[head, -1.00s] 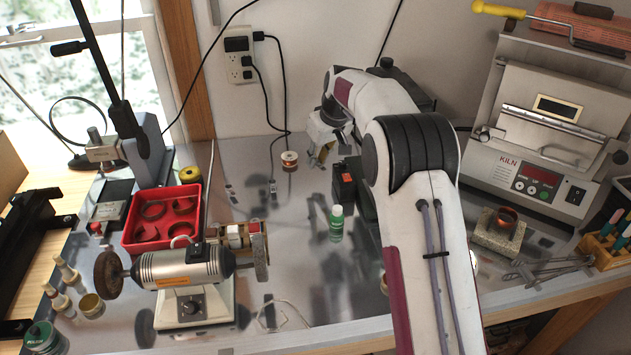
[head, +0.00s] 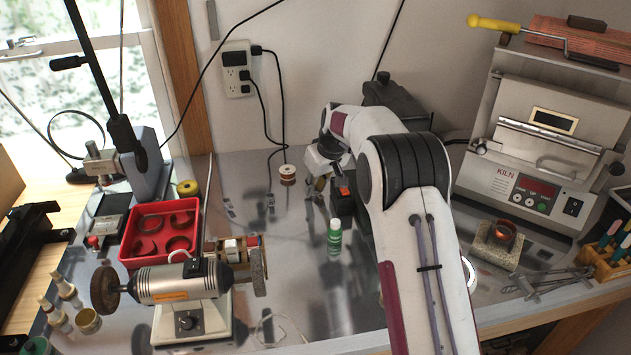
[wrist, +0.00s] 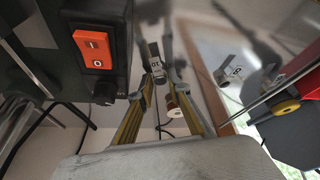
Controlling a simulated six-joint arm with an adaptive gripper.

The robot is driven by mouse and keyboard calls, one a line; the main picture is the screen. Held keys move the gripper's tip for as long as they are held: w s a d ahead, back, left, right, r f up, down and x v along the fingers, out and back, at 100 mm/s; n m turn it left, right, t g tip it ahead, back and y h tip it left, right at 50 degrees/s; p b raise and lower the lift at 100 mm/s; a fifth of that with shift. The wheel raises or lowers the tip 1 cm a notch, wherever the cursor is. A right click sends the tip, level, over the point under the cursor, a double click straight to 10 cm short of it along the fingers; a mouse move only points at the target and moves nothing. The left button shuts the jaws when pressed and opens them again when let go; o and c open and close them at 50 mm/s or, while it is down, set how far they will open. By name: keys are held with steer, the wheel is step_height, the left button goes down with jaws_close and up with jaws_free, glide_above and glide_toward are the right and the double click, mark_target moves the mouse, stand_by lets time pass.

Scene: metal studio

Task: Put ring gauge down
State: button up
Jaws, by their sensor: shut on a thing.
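The ring gauge (wrist: 156,62) appears as a small, dark, marked metal piece between my fingertips in the wrist view. My gripper (wrist: 163,75) is shut on it, with gold-coloured fingers along both sides. In the head view my gripper (head: 316,188) points down over the metal bench (head: 300,240), left of a black box with a red switch (head: 342,203). There the gauge is too small and covered to make out clearly. I cannot tell whether it touches the bench.
Small marked metal pieces (head: 229,208) lie on the bench to the left, with another (head: 270,202) nearer. A wire spool (head: 287,175) stands behind them. A green bottle (head: 334,237) stands in front. A red tray (head: 160,231) and polishing motor (head: 180,284) are left.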

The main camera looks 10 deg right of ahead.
steer(key=shift+f, duration=0.15)
steer(key=o, duration=0.5)
steer(key=shift+o, duration=0.2)
steer(key=v, duration=1.2)
stand_by(0.8)
